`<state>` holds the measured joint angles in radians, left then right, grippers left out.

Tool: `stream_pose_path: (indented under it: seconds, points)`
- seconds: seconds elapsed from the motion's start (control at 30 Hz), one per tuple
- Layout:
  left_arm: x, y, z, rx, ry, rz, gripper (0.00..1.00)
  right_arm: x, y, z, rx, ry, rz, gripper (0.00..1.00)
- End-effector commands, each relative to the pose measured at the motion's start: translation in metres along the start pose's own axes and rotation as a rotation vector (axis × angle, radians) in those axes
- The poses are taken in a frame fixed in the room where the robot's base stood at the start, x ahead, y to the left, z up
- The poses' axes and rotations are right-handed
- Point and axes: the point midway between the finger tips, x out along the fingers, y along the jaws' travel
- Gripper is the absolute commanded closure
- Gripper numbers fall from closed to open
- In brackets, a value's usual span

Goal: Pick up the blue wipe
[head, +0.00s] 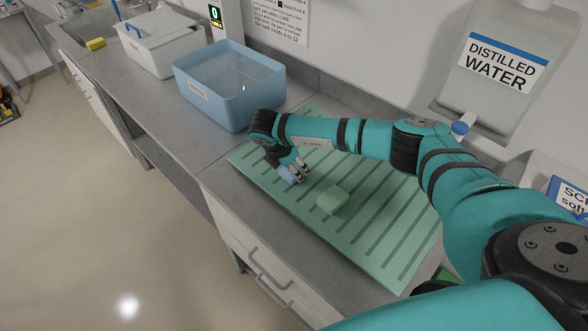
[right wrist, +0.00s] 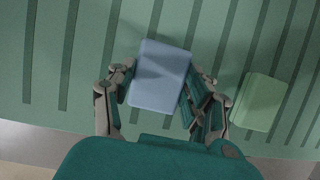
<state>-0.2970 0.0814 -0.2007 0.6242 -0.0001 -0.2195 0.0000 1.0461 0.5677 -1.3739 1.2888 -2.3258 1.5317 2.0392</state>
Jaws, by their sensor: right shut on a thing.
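The blue wipe (head: 289,177) is a small pale-blue block at the left part of the green ribbed mat (head: 385,262). In the right wrist view the blue wipe (right wrist: 160,76) lies between the two fingers of my right gripper (right wrist: 160,90), which is shut on it. In the head view my right gripper (head: 297,171) points down at the mat and partly hides the wipe. I cannot tell whether the wipe touches the mat. My left gripper does not show.
A green block (head: 333,200) lies on the mat close to my right gripper; it also shows in the right wrist view (right wrist: 259,101). A blue tub (head: 218,103) stands behind, with a white lidded box (head: 165,50) beyond. A distilled water tank (head: 497,85) hangs at right.

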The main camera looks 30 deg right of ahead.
Motion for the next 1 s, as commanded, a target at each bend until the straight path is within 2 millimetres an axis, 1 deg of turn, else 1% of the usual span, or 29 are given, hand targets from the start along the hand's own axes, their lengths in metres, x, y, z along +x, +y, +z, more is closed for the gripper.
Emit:
stream_pose_path:
  seconds: [0.17, 0.27, 0.37, 0.43, 0.57, 0.9, 1.0]
  points:
    - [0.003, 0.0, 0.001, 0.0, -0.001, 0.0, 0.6, -0.002, 0.0, 0.001, 0.0, 0.0, 0.001, 0.7]
    - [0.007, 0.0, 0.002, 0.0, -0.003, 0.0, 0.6, -0.008, 0.001, 0.003, 0.0, 0.001, 0.002, 0.7]
    - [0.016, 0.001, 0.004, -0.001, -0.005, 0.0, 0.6, -0.018, 0.001, 0.008, 0.001, 0.0, 0.005, 0.7]
    - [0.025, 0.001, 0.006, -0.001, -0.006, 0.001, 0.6, -0.029, 0.001, 0.013, 0.001, -0.001, 0.006, 0.7]
    - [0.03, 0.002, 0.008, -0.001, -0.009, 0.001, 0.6, -0.035, -0.025, 0.003, -0.004, 0.001, 0.0, 0.7]
    - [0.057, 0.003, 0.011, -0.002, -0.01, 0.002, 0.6, -0.054, -0.1, -0.024, -0.003, 0.0, 0.0, 0.7]
    - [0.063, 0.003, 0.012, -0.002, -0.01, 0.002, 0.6, -0.06, -0.118, -0.031, -0.001, 0.001, 0.002, 0.7]
